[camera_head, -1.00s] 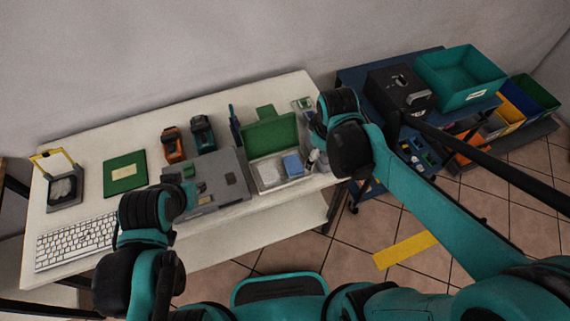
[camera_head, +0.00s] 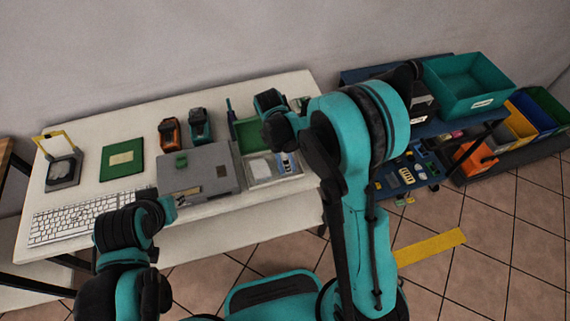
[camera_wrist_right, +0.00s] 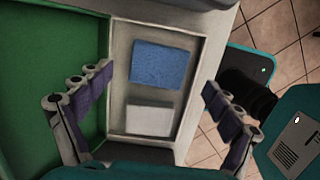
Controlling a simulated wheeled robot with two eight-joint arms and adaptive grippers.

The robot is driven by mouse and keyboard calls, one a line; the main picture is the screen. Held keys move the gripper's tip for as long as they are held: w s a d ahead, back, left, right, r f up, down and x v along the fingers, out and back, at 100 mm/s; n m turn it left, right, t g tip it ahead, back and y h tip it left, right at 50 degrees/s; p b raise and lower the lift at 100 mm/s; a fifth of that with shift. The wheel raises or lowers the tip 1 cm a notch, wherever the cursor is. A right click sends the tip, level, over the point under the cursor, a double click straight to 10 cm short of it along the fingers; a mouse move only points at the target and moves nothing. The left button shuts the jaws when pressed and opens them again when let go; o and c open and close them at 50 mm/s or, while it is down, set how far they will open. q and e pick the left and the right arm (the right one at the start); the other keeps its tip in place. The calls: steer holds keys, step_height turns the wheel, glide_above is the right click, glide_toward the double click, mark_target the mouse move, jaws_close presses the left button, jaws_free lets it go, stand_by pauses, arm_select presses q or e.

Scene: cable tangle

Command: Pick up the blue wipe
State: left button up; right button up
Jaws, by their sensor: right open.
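The blue wipe (camera_wrist_right: 160,65) is a flat blue square in a shallow pale tray (camera_wrist_right: 118,100) of an open case, beside a white wipe (camera_wrist_right: 150,120). My right gripper (camera_wrist_right: 158,77) is open above the tray in the right wrist view, its fingers on either side of the blue wipe and apart from it.
The case's green lid (camera_head: 245,132) stands open behind the tray. A grey box (camera_head: 200,175) sits left of it, with an orange tool (camera_head: 170,134) and a teal tool (camera_head: 200,125) behind. A keyboard (camera_head: 75,217) lies at left. A cart with a teal bin (camera_head: 467,85) stands at right.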

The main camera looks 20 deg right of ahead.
steer(key=f, duration=0.2)
steer(key=f+b, duration=0.1)
steer(key=shift+w+d+f, duration=0.1)
steer(key=shift+d+f, duration=0.15)
steer(key=shift+f, duration=0.05)
steer(key=shift+r, duration=0.1)
steer(key=c, duration=1)
step_height(320, 180, up, 10)
steer(key=p, duration=0.3)
